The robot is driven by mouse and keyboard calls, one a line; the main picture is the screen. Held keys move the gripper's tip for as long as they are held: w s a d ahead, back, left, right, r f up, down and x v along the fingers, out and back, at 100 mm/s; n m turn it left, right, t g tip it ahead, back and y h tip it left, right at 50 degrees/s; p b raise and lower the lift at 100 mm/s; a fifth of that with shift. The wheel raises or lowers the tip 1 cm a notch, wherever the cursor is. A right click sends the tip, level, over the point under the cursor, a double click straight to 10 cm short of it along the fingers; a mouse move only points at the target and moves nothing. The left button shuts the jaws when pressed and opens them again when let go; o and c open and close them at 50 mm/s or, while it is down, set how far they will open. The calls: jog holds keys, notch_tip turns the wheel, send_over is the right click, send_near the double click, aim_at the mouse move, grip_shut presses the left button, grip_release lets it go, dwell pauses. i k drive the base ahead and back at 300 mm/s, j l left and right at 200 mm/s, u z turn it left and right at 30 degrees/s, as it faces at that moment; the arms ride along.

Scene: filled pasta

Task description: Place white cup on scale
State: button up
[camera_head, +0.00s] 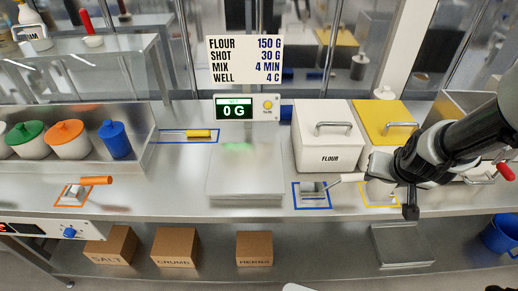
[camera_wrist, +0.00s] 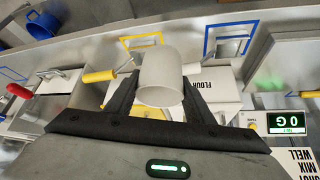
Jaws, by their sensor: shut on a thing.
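My gripper (camera_head: 392,178) is shut on the white cup (camera_wrist: 160,75), which sits between its two dark fingers in the wrist view. In the head view the cup (camera_head: 379,165) is a pale shape at the end of my arm, partly hidden by it, over the counter in front of the yellow-lidded bin. The scale (camera_head: 245,165) is a bare square metal plate in the middle of the counter, left of my gripper. Its display (camera_head: 235,112) reads 0 G and also shows in the wrist view (camera_wrist: 286,122). The cup is apart from the scale.
The white FLOUR bin (camera_head: 323,140) stands between the scale and my gripper. A scoop (camera_head: 313,188) lies in the blue outline in front of it. A yellow-lidded bin (camera_head: 380,118) is behind my gripper. Orange, green and blue containers (camera_head: 115,140) stand at left.

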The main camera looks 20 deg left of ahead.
aim_at(246, 166)
jog(key=j+u, duration=0.25)
jog(key=j, duration=1.3)
